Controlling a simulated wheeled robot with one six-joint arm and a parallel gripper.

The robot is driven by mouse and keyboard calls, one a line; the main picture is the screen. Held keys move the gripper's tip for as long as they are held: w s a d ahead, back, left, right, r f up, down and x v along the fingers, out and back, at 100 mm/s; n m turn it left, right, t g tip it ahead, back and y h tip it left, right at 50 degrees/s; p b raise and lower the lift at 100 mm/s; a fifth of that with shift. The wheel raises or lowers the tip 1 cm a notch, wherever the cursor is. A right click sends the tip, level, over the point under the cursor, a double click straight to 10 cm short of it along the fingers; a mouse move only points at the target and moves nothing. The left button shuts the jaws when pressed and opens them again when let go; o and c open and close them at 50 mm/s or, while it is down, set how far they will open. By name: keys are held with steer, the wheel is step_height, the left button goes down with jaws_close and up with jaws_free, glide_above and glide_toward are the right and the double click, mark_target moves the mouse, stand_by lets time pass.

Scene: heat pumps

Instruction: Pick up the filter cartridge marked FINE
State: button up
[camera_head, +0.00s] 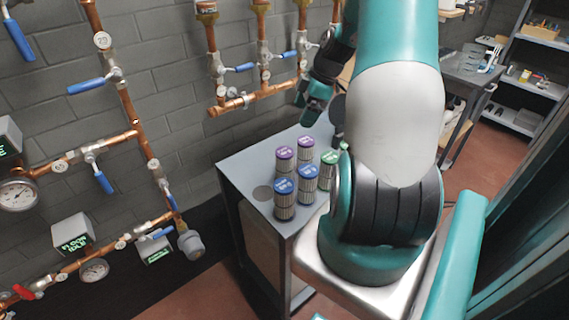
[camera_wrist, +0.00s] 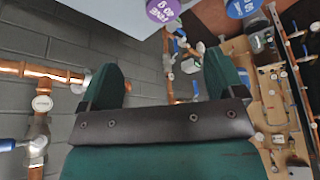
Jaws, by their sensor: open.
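Several filter cartridges with pale pleated sides stand upright on a grey cabinet top (camera_head: 240,172) in the head view. Two have purple caps, a left one (camera_head: 284,158) and a right one (camera_head: 305,148). Two have blue caps, a front one (camera_head: 285,199) and a rear one (camera_head: 307,178). A green-capped cartridge (camera_head: 328,167) stands at the right, partly hidden by my arm. The cap lettering is too small to read surely, so I cannot tell which says FINE. My gripper (camera_head: 304,108) is open and empty, above and behind the cartridges. In the wrist view its fingers (camera_wrist: 170,82) are spread; a purple cap (camera_wrist: 162,10) shows beyond.
Copper pipes with blue valve handles (camera_head: 239,68) run along the grey wall behind and left of the cabinet. A workbench (camera_head: 470,70) and shelves (camera_head: 530,85) stand at the back right.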

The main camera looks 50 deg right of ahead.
mark_target(286, 151)
steer(key=p+x, duration=0.2)
steer(key=x, duration=0.9)
steer(key=shift+a+r, duration=0.1)
steer(key=shift+a+f+p, duration=0.2)
steer(key=shift+f+p, duration=0.3)
steer(key=shift+p, duration=0.1)
steer(key=shift+s+p+x, duration=0.2)
steer(key=shift+p+x, duration=0.55)
steer(key=shift+x, duration=1.45)
steer(key=shift+d+f, duration=0.1)
steer(key=c, duration=1)
steer(key=shift+c, duration=0.4)
